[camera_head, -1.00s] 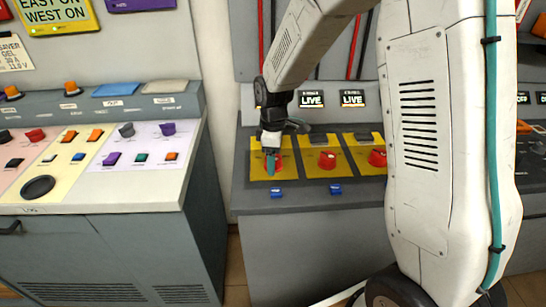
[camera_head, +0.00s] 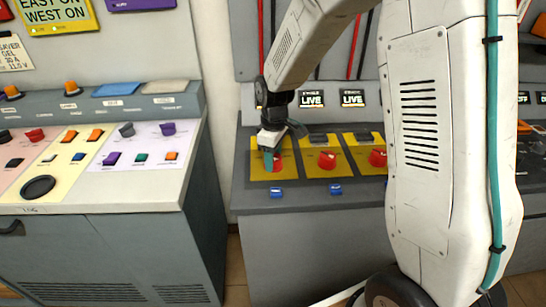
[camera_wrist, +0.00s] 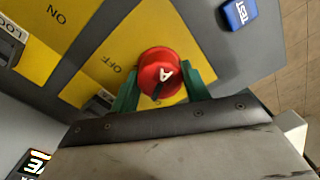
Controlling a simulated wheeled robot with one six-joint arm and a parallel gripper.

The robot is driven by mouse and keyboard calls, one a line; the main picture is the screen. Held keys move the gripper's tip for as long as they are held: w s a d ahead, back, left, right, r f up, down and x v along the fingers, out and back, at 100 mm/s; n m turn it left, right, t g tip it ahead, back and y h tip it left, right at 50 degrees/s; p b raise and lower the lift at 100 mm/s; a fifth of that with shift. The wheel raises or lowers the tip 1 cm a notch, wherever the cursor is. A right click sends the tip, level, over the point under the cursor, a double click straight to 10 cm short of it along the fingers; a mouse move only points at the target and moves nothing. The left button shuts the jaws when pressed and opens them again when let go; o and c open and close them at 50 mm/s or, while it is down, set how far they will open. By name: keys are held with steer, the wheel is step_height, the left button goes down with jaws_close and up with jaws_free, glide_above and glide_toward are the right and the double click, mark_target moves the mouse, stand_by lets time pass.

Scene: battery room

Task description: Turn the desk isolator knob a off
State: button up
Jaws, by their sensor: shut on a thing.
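The red knob A (camera_wrist: 165,72) sits on a yellow plate at the left end of the desk. In the wrist view it has a white letter A and a dark mark on its lower rim. My gripper (camera_wrist: 162,82) has its teal fingers on both sides of the knob, shut on it. In the head view my gripper (camera_head: 269,160) covers most of knob A, with a little red (camera_head: 278,163) showing. The wrist view shows the word OFF (camera_wrist: 117,68) on the plate beside the knob. The display (camera_head: 311,99) above the desk reads LIVE.
Two similar red knobs (camera_head: 327,160) (camera_head: 377,158) on yellow plates stand to the right. Blue buttons (camera_head: 276,193) (camera_head: 335,190) line the front edge, one marked TEST (camera_wrist: 239,14) in the wrist view. Another console (camera_head: 150,190) stands to the left across a narrow gap.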

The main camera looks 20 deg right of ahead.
steer(key=m, duration=1.1)
steer(key=shift+m, duration=1.9)
steer(key=o, duration=1)
steer(key=shift+r, duration=0.1)
